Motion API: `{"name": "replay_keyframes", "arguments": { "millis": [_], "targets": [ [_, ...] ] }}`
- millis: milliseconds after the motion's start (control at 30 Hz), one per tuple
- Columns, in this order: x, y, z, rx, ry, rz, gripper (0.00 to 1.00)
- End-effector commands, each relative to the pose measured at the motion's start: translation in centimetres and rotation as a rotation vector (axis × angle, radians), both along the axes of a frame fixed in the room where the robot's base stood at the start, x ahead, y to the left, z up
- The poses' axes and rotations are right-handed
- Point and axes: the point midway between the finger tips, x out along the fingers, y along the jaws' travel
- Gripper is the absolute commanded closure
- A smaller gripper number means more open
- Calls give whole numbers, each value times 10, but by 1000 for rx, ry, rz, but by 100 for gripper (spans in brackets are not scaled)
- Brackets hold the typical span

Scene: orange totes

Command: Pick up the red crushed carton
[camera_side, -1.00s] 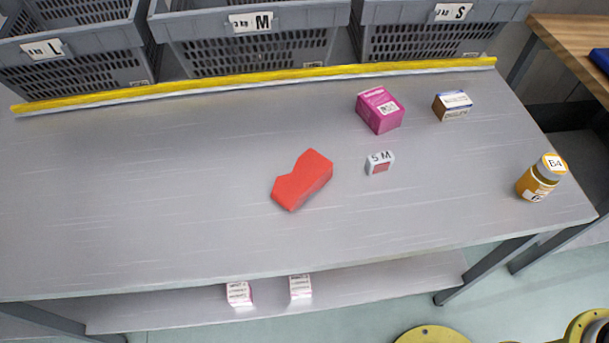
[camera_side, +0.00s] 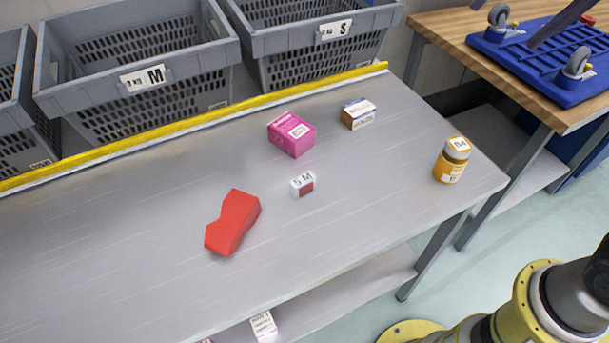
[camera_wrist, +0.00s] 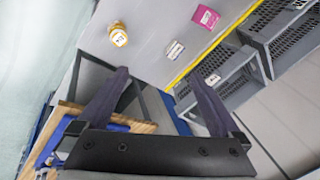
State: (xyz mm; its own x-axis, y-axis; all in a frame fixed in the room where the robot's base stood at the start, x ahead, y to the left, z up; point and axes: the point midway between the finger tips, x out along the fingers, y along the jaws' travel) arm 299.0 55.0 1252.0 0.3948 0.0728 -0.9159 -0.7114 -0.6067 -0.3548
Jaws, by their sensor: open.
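The red crushed carton (camera_side: 232,222) lies on the grey table (camera_side: 120,250), left of the other items in the side view. It is bent, with a notch in its left side, and nothing touches it. It does not show in the wrist view. My gripper (camera_wrist: 157,73) shows in the wrist view with its two dark fingers wide apart and nothing between them. It is well away from the carton, with the wooden bench below it and the table's bottle end ahead.
A small white-and-red box (camera_side: 302,185), a magenta box (camera_side: 291,135), a brown-and-white box (camera_side: 358,114) and an orange bottle (camera_side: 452,160) stand on the table. A yellow strip (camera_side: 200,122) edges its back before grey crates (camera_side: 130,75). A wooden bench (camera_side: 470,45) holds a blue dolly (camera_side: 550,60).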

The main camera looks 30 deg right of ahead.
Motion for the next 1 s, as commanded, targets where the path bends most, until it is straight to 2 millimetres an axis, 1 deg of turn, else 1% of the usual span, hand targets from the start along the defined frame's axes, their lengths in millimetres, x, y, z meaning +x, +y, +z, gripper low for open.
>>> {"name": "replay_keyframes", "arguments": {
  "millis": [33, 133, 233, 367, 400, 467, 500, 567, 600, 667, 700, 733, 800, 867, 900, 1000],
  "targets": [
    [19, 14, 4, 17, 22, -18, 0],
    [50, 41, 9, 50, 63, -67, 0],
    [80, 72, 7, 74, 101, -104, 0],
    [112, 118, -6, 88, 156, -138, 0],
    [121, 134, -11, 90, 170, -144, 0],
    [133, 157, -23, 89, 194, -150, 0],
    [139, 174, -31, 88, 209, -151, 0],
    [148, 199, -46, 81, 233, -149, 0],
    [152, 216, -57, 74, 248, -143, 0],
    [157, 242, -77, 60, 271, -127, 0],
    [158, 260, -90, 51, 283, -113, 0],
    [159, 273, -102, 42, 294, -98, 0],
    [157, 301, -128, 19, 314, -61, 0],
    [154, 323, -150, -1, 332, -31, 0],
    [151, 335, -165, -15, 343, -13, 0],
    [140, 356, -198, -54, 379, 21, 0]
  ]
}}
